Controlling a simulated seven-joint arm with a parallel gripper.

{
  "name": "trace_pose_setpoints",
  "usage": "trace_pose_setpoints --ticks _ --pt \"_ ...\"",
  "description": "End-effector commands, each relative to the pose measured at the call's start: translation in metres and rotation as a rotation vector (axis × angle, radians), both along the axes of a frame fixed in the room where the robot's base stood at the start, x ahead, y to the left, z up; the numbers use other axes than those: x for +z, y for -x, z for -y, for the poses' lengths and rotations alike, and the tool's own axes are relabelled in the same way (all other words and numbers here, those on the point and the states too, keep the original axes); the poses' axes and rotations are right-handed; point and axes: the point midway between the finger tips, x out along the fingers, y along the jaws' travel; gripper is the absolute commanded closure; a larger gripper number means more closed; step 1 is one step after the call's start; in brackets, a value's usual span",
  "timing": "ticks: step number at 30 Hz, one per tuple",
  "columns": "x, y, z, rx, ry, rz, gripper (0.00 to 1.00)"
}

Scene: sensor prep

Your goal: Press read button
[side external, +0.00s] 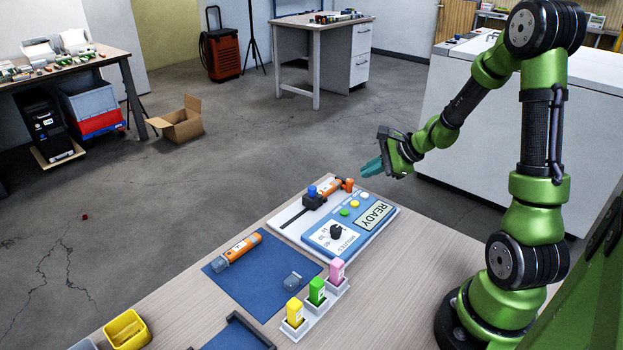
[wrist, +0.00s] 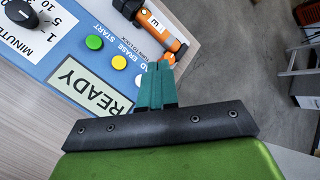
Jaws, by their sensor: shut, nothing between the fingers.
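A blue and white device (side external: 322,240) lies on the table. Its display (side external: 374,215) reads READY. Three buttons form a row on it: green (wrist: 94,42), labelled START, yellow (wrist: 118,62), labelled ERASE, and white (wrist: 139,80), whose label is partly covered and ends in "AD". The white button also shows in the side view (side external: 364,195). My gripper (side external: 371,168) is shut and empty, its teal fingers above the far end of the device. In the wrist view the fingertips (wrist: 157,66) appear just right of the white button, partly covering it.
An orange sensor (side external: 330,187) sits in the device's rail beside a blue-knobbed slider (side external: 313,196). Another orange sensor (side external: 240,247) and a clear cap (side external: 293,281) lie on a blue mat (side external: 262,292). A holder (side external: 325,304) carries pink, green and yellow pieces.

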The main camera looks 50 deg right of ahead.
Motion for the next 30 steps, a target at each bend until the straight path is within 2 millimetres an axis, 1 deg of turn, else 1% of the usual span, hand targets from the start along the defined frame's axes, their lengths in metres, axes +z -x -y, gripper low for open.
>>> trace_pose_setpoints --ticks 1,3,6,10,15,30 --pt "-0.009 0.001 0.000 -0.001 -0.004 -0.004 1.00" --pt "-0.017 0.000 -0.001 0.000 -0.005 -0.003 1.00" --pt "-0.027 0.000 -0.001 0.002 -0.004 -0.002 1.00" --pt "-0.035 0.000 -0.001 0.001 -0.002 -0.001 1.00" --pt "-0.039 0.000 0.000 0.001 0.001 0.000 1.00" --pt "-0.039 0.000 0.000 0.001 0.000 0.001 1.00"
